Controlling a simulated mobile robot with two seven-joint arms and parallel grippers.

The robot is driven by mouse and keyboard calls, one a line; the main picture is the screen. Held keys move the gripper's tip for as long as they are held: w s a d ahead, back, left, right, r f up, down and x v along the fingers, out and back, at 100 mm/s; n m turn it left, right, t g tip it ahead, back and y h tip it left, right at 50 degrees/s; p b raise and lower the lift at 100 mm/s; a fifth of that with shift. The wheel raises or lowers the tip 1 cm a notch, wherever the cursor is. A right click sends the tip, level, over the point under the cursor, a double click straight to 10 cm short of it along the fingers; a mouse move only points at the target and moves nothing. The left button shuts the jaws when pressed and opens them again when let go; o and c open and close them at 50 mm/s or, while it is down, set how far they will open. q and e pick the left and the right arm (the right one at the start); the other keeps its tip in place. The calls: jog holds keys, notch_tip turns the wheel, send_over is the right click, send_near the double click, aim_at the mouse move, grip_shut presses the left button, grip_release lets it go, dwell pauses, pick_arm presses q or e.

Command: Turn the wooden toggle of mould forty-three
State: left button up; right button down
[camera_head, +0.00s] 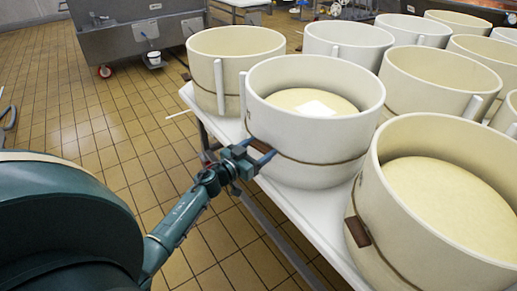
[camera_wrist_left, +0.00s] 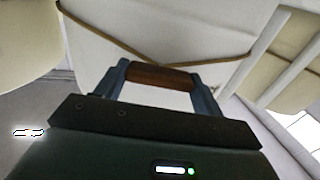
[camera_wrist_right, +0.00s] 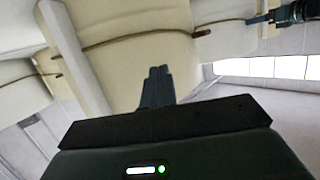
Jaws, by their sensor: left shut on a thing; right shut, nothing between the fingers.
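A cream mould (camera_head: 315,105) with a cord around it and curd and a white sheet inside stands at the table's front edge. No number can be read on it. Its brown wooden toggle (camera_wrist_left: 160,76) lies on the cord. My left gripper (camera_wrist_left: 159,80) is shut on this toggle, one finger at each end; in the head view the gripper (camera_head: 262,151) reaches the mould's front side. My right gripper (camera_wrist_right: 157,72) is shut and empty, its fingertips in front of a cream mould wall in the right wrist view, and out of the head view.
Several similar moulds stand close together on the white table (camera_head: 312,215). The near right mould (camera_head: 425,225) has its own brown toggle (camera_head: 357,231). A steel vat (camera_head: 135,40) stands at the back left. The tiled floor left of the table is mostly clear.

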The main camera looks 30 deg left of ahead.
pick_arm(q)
jog(key=shift+m, duration=0.3)
jog(key=m, duration=0.3)
jog(key=shift+m, duration=0.3)
jog(key=m, duration=0.4)
jog(key=shift+d+f+m, duration=0.1)
jog(key=shift+m, duration=0.2)
jog(key=m+b, duration=0.1)
jog(key=m, duration=0.2)
jog(key=shift+m, duration=0.3)
jog(key=m, duration=0.2)
jog(key=shift+f+m+b, duration=0.1)
jog(key=shift+m+b, duration=0.2)
jog(key=shift+b, duration=0.05)
jog(key=shift+m+b, duration=0.45)
jog(key=shift+m, duration=1.05)
pick_arm(e)
jog(key=shift+w+a+f+n, duration=0.15)
jog(key=shift+a+f+n, duration=0.1)
jog(key=shift+f, duration=0.5)
jog(key=shift+w+a+f+n, duration=0.15)
jog(key=shift+a+f, duration=0.1)
jog(key=shift+f, duration=0.5)
pick_arm(q)
jog(key=o, duration=1)
